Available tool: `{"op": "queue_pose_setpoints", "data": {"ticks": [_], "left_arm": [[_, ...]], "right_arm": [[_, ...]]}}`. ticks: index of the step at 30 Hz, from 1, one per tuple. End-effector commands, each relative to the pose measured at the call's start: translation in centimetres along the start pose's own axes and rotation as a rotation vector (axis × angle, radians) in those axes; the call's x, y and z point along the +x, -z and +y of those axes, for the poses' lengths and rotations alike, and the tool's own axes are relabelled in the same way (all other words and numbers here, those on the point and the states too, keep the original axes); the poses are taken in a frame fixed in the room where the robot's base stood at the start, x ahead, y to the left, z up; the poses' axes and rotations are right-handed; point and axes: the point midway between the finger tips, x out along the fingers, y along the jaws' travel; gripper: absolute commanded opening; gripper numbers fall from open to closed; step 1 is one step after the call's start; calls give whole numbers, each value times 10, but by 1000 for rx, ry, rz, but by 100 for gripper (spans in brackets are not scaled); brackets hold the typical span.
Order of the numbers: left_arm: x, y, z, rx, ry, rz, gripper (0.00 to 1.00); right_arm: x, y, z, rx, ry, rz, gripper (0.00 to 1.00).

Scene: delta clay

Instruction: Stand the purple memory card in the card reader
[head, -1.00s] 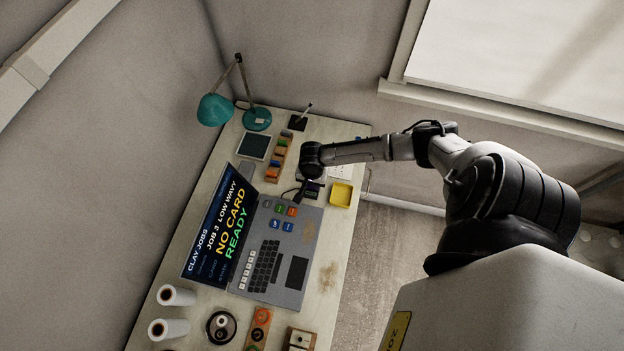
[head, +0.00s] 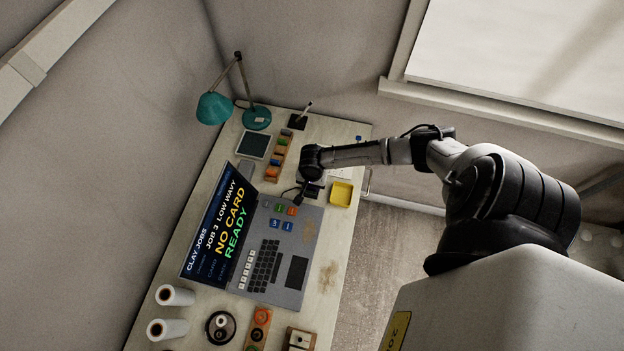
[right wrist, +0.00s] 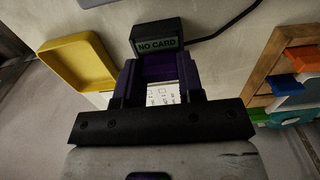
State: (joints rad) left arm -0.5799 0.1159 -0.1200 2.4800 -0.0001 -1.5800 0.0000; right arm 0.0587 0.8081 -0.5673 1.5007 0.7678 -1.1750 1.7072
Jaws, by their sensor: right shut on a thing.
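My right gripper (right wrist: 160,82) is shut on the purple memory card (right wrist: 160,66), which shows between its dark fingers with a white label towards the camera. The card reader (right wrist: 157,40) is a dark box with a small "NO CARD" display, just beyond the card in the right wrist view. The fingers and card hide its slot, so I cannot tell whether the card touches it. In the head view my right gripper (head: 299,198) is small and dark, beside the laptop's upper right corner; the card cannot be made out there. My left gripper is not in view.
A yellow tray (head: 341,193) stands right of the gripper. A wooden rack of coloured cards (head: 278,158) is behind it. The laptop (head: 275,255) shows "NO CARD" and "READY". A teal lamp (head: 215,108) stands at the back. A dark cable runs from the reader.

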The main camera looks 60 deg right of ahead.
Motion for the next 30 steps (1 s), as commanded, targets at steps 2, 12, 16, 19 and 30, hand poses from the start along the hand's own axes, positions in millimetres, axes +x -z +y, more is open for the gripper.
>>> {"op": "queue_pose_setpoints", "data": {"ticks": [2,12,16,19,30], "left_arm": [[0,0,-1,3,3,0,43],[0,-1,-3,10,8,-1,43],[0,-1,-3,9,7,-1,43],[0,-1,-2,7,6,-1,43],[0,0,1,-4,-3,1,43]], "right_arm": [[1,0,0,0,0,0,13],[1,0,0,0,0,0,46],[1,0,0,0,0,0,59],[1,0,0,0,0,0,65],[1,0,0,0,0,1,82]]}}
